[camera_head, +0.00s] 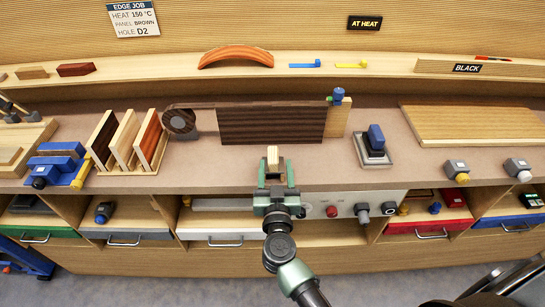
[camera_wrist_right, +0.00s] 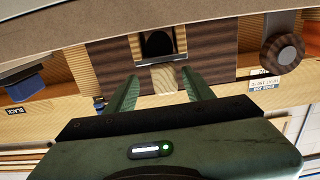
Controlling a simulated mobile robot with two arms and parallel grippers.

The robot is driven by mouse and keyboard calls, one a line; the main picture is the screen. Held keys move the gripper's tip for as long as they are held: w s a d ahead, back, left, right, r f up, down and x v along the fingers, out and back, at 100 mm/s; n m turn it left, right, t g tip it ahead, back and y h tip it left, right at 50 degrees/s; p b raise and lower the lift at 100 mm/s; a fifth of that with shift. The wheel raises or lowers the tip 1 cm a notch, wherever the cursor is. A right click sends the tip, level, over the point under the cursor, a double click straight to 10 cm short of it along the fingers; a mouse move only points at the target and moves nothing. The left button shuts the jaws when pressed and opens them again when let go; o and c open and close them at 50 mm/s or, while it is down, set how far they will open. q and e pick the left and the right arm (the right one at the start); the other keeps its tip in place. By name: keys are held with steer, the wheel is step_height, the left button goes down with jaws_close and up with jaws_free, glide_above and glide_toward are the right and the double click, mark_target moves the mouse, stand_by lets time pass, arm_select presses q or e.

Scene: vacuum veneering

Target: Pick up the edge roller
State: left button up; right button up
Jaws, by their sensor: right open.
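What looks like the edge roller shows in the right wrist view as a pale wooden handle (camera_wrist_right: 165,78) beside a dark roller (camera_wrist_right: 157,42) in a grey frame. In the head view its pale wooden end (camera_head: 272,153) shows at the bench's front, just beyond my right gripper (camera_head: 275,172); the rest is hard to make out. In the right wrist view my right gripper (camera_wrist_right: 161,87) is open, one finger on each side of the handle with gaps between. I cannot tell how far the fingertips reach along it. My left gripper is not in view.
A dark brown panel (camera_head: 272,122) stands behind the gripper. Upright boards (camera_head: 127,140) and a blue clamp (camera_head: 57,165) are at left. A blue-handled iron (camera_head: 374,145) and a flat wooden board (camera_head: 470,124) are at right. Drawers and a control panel (camera_head: 345,205) lie below the bench edge.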

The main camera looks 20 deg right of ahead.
mark_target(273, 150)
steer(key=shift+x, duration=0.8)
steer(key=x, duration=0.5)
steer(key=shift+a, duration=0.3)
steer(key=shift+w+d+f, duration=0.1)
steer(key=shift+w+f, duration=0.05)
steer(key=shift+w, duration=0.2)
steer(key=shift+s, duration=0.15)
steer(key=shift+c, duration=1)
jaws_close()
